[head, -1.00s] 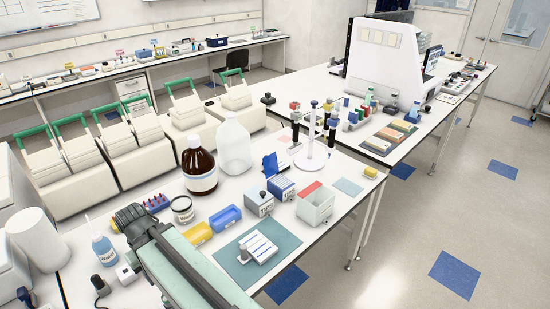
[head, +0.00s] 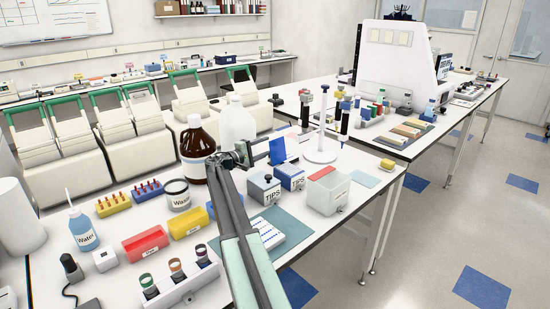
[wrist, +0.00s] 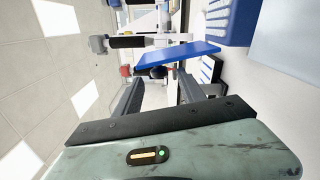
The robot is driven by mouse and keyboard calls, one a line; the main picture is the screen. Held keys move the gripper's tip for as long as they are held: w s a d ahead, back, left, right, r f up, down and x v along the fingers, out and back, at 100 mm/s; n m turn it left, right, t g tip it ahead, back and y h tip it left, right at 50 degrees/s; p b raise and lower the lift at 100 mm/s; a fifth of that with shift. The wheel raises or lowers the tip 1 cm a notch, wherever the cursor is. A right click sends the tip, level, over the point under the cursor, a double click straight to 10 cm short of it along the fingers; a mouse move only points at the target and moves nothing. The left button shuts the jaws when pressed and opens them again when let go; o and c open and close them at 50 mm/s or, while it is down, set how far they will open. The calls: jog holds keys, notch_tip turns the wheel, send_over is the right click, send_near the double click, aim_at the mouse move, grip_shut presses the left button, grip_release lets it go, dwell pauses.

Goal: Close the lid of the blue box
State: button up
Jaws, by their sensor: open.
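The blue box (head: 291,181), labelled TIPS, stands on the bench with its blue lid (head: 278,151) raised steeply. In the wrist view the lid (wrist: 190,53) shows as a blue slab just beyond my fingertips. My gripper (head: 264,152) is at the left side of the lid, at about its height. In the wrist view my gripper (wrist: 160,80) has its two dark fingers apart, with nothing held between them. Whether a finger touches the lid cannot be told.
A grey TIPS box (head: 264,189) with a black knob stands left of the blue box. A brown bottle (head: 196,150) and a clear jug (head: 236,127) stand behind my arm.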

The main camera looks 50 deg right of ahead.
aim_at(278, 142)
jog(key=shift+d, duration=0.15)
jog(key=d, duration=0.7)
jog(key=shift+s+d, duration=0.25)
jog(key=shift+s, duration=0.1)
grip_shut()
jog(key=shift+s, duration=0.1)
dwell(0.9)
